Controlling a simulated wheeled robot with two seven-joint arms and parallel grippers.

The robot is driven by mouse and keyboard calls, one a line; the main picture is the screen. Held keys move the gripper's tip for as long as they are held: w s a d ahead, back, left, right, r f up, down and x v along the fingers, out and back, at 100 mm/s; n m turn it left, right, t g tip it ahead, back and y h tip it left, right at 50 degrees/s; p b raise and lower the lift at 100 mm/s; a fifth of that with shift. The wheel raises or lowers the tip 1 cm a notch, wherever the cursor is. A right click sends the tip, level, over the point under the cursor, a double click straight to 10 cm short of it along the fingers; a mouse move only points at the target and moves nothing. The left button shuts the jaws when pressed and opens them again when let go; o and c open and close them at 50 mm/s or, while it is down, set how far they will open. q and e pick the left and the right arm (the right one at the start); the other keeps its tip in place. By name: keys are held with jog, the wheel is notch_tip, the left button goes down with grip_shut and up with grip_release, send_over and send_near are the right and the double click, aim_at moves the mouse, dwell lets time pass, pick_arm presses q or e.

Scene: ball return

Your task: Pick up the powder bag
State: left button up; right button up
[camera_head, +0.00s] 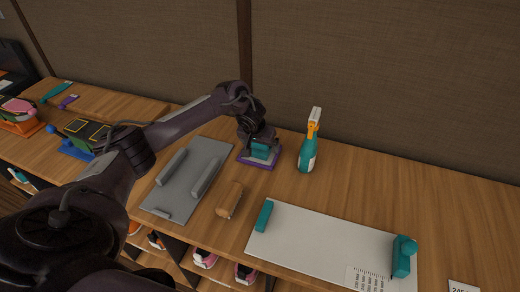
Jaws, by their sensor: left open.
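A small teal block-like item (260,150), which looks like the powder bag, sits on a purple tray (261,163) at the back of the wooden counter. My left gripper (259,143) is open, pointing down right over this teal item. The fingers hide part of it, and I cannot tell whether they touch it. My right gripper is not in view.
A teal spray bottle (307,152) stands just right of the purple tray. A white board with teal blocks (325,247) lies front right. Shoes sit below the counter. The right rear counter is clear.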

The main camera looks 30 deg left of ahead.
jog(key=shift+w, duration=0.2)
pick_arm(q)
jog(key=c, duration=1.1)
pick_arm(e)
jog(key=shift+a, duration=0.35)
pick_arm(q)
jog(key=shift+o, duration=0.2)
jog(key=shift+r, duration=0.1)
notch_tip(320, 180, up, 20)
jog(key=p, duration=0.5)
jog(key=shift+p, duration=0.35)
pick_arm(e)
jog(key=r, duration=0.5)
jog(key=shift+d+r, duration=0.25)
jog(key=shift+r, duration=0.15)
pick_arm(q)
jog(key=o, duration=0.4)
jog(key=c, duration=0.3)
